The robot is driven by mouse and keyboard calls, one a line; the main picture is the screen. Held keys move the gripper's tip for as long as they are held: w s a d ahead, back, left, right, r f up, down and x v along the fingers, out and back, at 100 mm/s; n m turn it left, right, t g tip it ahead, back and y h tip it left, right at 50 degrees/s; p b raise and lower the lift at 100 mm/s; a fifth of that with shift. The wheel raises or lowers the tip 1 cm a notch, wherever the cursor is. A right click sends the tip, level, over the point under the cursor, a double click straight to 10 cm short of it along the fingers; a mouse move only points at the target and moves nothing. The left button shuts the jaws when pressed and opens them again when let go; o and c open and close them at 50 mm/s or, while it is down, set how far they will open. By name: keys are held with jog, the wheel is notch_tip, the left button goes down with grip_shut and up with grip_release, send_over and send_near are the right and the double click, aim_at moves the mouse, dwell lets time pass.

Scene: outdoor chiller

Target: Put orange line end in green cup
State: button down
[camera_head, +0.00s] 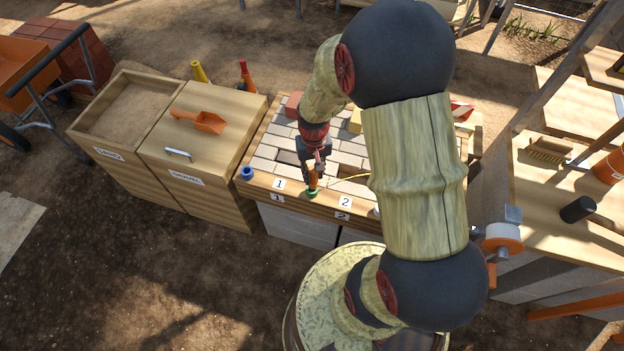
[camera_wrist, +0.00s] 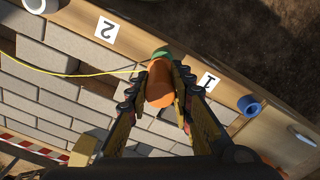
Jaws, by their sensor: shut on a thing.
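The orange line end (camera_head: 312,180) is between the fingers of my gripper (camera_head: 313,174), which is shut on it. In the wrist view the orange line end (camera_wrist: 160,88) fills the space between the fingertips of my gripper (camera_wrist: 163,76). The green cup (camera_head: 312,192) is at the front edge of the brick-topped table, directly below the orange end. In the wrist view the green cup (camera_wrist: 161,52) shows partly behind the orange end, which hides much of it. I cannot tell whether the end is inside the cup or just above it.
A blue cup (camera_head: 247,173) sits at the table's left corner, and a white cup (camera_wrist: 47,5) is at the wrist view's upper left. Number labels mark the wooden edge (camera_wrist: 140,38). Wooden bins (camera_head: 190,150) stand left of the table. My arm hides the table's right part.

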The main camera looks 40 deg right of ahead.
aim_at(312, 179)
jog(key=shift+w+f+b, duration=0.15)
jog(key=shift+f+b, duration=0.35)
jog(key=shift+f, duration=0.45)
jog(key=shift+w+f+b, duration=0.15)
jog(key=shift+f+b, duration=0.35)
jog(key=shift+f, duration=0.4)
jog(key=shift+a+f, duration=0.1)
jog(key=shift+f, duration=0.05)
jog(key=c, duration=1.6)
grip_release()
